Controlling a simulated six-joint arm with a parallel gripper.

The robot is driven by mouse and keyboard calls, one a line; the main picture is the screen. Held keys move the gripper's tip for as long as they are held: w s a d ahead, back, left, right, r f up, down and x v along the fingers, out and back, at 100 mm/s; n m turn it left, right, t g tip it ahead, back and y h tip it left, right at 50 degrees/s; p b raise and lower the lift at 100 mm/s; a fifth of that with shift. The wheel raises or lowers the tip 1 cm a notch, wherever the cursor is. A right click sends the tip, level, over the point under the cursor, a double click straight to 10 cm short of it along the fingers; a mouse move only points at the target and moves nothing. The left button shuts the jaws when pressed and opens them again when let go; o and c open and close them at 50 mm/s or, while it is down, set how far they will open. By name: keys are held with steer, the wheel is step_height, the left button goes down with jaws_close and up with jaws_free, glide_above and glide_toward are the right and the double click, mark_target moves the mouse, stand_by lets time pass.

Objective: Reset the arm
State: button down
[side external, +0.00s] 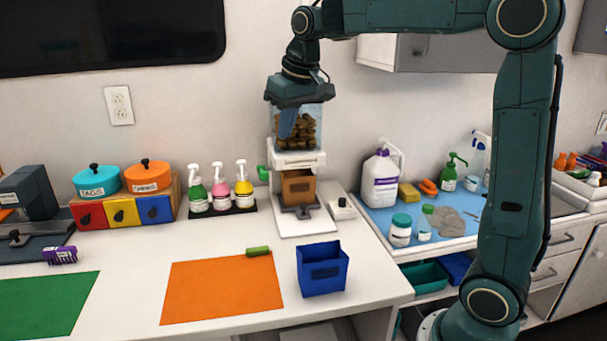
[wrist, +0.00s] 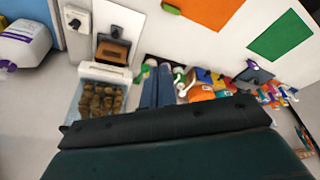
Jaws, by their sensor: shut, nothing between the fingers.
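My gripper (side external: 287,135) points down at the back of the counter, in front of a dispenser's clear hopper (side external: 312,125) filled with brown pieces. Its blue fingers are together and empty; they also show side by side in the wrist view (wrist: 157,70). In the wrist view the hopper (wrist: 100,98) is just left of the fingers. I cannot tell whether they touch it. A brown box (side external: 298,190) sits under the dispenser's white spout (side external: 299,160).
A blue bin (side external: 322,270) and an orange mat (side external: 221,290) with a green roll (side external: 257,251) lie in front. Pump bottles (side external: 220,189) and lidded pots (side external: 148,175) stand left. A white jug (side external: 381,178) stands right on a blue mat. The wall is close behind.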

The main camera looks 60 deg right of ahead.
steer(key=s+a+f, duration=0.2)
steer(key=s, duration=0.6)
steer(key=s+a+f+n+t, duration=0.1)
steer(key=s+a+f, duration=0.1)
steer(key=s, duration=0.6)
steer(key=s+a+f+t, duration=0.1)
steer(key=s+a+f, duration=0.2)
steer(key=s, duration=0.5)
steer(key=shift+s+f+n+y, duration=0.3)
steer(key=shift+f+n, duration=0.05)
steer(key=shift+n, duration=0.05)
